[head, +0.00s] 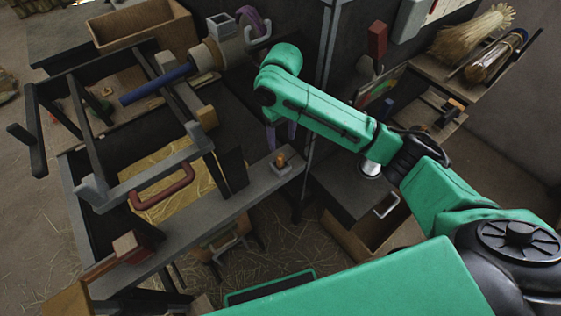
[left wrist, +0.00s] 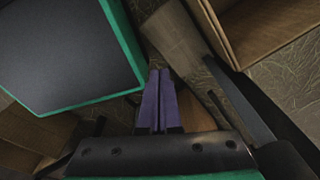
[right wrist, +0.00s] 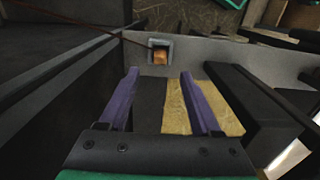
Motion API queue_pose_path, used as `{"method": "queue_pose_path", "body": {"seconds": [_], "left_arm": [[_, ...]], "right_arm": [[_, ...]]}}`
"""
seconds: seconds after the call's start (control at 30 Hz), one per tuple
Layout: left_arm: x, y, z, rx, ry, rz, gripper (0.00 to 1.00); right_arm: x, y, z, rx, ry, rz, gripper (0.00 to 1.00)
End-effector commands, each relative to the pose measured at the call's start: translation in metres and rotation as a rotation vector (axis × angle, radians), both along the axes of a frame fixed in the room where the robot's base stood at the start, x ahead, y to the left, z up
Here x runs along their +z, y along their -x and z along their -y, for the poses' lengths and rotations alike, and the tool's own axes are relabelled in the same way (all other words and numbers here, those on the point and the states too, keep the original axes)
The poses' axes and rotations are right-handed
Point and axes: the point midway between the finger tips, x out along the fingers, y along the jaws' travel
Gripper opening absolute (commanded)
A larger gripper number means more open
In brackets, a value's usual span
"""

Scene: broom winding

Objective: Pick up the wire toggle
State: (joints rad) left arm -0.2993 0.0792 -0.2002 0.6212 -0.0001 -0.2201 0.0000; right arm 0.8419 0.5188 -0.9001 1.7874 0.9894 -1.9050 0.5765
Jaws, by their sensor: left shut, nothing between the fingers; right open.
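A small orange-brown block, apparently the wire toggle (head: 281,160), sits on the grey front beam of the bench in the head view. In the right wrist view the toggle (right wrist: 160,56) sits in a small square grey holder, and a thin dark reddish wire runs to it from the upper left. My right gripper (head: 281,136) is open and empty, its purple fingers pointing down above the beam. In the right wrist view its fingertips (right wrist: 160,75) lie either side of the toggle's line, apart from it. My left gripper (left wrist: 158,80) is shut and empty in the left wrist view.
A blue-handled winder (head: 155,86) stands at the back left. A dark drawer box (head: 350,190) stands right of the beam, under my right arm.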

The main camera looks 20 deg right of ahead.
Motion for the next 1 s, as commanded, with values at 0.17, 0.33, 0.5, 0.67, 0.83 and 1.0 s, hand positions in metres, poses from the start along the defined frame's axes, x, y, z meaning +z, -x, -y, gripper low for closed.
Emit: {"method": "queue_pose_path", "body": {"seconds": [0.17,0.33,0.5,0.67,0.83,1.0], "left_arm": [[-0.001,0.000,0.000,-0.001,0.001,0.000,0.00],[0.000,0.000,0.000,-0.001,0.001,0.000,0.00],[0.000,0.000,0.000,-0.001,0.001,-0.001,0.00],[0.000,0.001,0.000,-0.001,0.001,-0.001,0.00],[0.000,0.001,0.000,0.000,0.000,-0.001,0.00],[0.000,0.001,0.000,0.000,0.000,-0.002,0.00]], "right_arm": [[-0.041,0.000,0.000,0.000,0.001,-0.001,0.65],[-0.063,-0.002,-0.001,0.000,0.000,0.000,0.65],[-0.095,-0.004,-0.002,0.002,0.001,0.001,0.65],[-0.102,-0.004,-0.002,0.003,-0.001,0.004,0.65],[-0.102,-0.004,-0.002,0.002,-0.001,0.004,0.38],[-0.101,-0.004,-0.002,0.002,-0.001,0.004,0.00]]}}
